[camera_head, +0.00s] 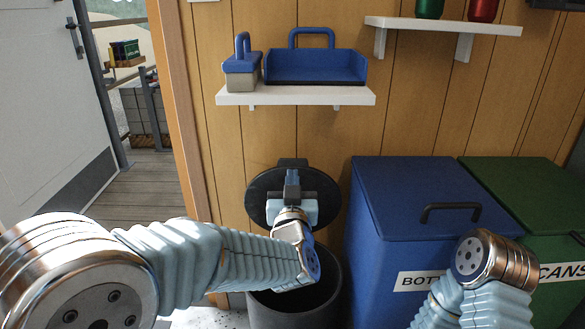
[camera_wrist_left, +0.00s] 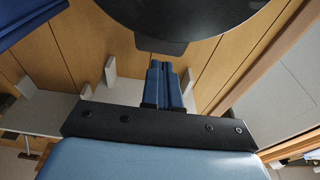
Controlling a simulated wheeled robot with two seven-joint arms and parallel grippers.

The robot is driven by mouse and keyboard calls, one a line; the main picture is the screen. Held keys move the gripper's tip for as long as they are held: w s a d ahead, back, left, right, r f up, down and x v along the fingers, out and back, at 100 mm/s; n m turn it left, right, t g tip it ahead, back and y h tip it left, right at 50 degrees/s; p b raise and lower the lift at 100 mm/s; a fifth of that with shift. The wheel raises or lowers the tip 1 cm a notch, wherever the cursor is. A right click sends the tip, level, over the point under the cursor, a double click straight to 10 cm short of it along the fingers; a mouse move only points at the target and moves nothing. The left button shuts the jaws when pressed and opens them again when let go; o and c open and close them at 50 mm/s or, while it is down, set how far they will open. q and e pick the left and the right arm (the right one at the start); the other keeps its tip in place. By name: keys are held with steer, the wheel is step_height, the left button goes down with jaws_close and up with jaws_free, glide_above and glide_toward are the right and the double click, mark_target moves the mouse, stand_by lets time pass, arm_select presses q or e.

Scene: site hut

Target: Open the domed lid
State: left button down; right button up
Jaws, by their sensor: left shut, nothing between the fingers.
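The domed lid (camera_head: 262,199) is dark, round and tilted up steeply at the back of a dark round bin (camera_head: 322,305). The bin's mouth is partly uncovered below it; my left arm hides part of the rim. A small tab (camera_wrist_left: 160,46) juts from the lid's edge in the left wrist view. My left gripper (camera_head: 291,177) is in front of the lid's upper half, and its blue fingers (camera_wrist_left: 168,84) are shut with nothing between them. The fingertips are close to the tab; I cannot tell whether they touch. My right gripper is out of view; only part of that arm shows.
A blue bin (camera_head: 400,190) with a black handle and a green bin (camera_head: 535,185) labelled CANS stand to the right. An open doorway lies left.

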mark_target(292, 165)
arm_select(q)
steer(key=shift+w+r, duration=0.15)
steer(key=shift+w, duration=0.9)
steer(key=shift+w+r, duration=0.15)
steer(key=shift+w, duration=0.9)
steer(key=shift+g, duration=0.8)
steer(key=w+p, duration=0.1)
steer(key=p, duration=0.1)
steer(key=w+r+p, duration=0.1)
steer(key=p, duration=0.1)
steer(key=w+p, duration=0.1)
steer(key=w, duration=0.1)
steer(key=shift+r+p, duration=0.35)
steer(key=shift+p, duration=0.05)
steer(key=shift+w+f+p, duration=0.1)
steer(key=shift+w+p, duration=0.2)
steer(key=shift+p, duration=0.05)
steer(key=shift+w+f, duration=0.25)
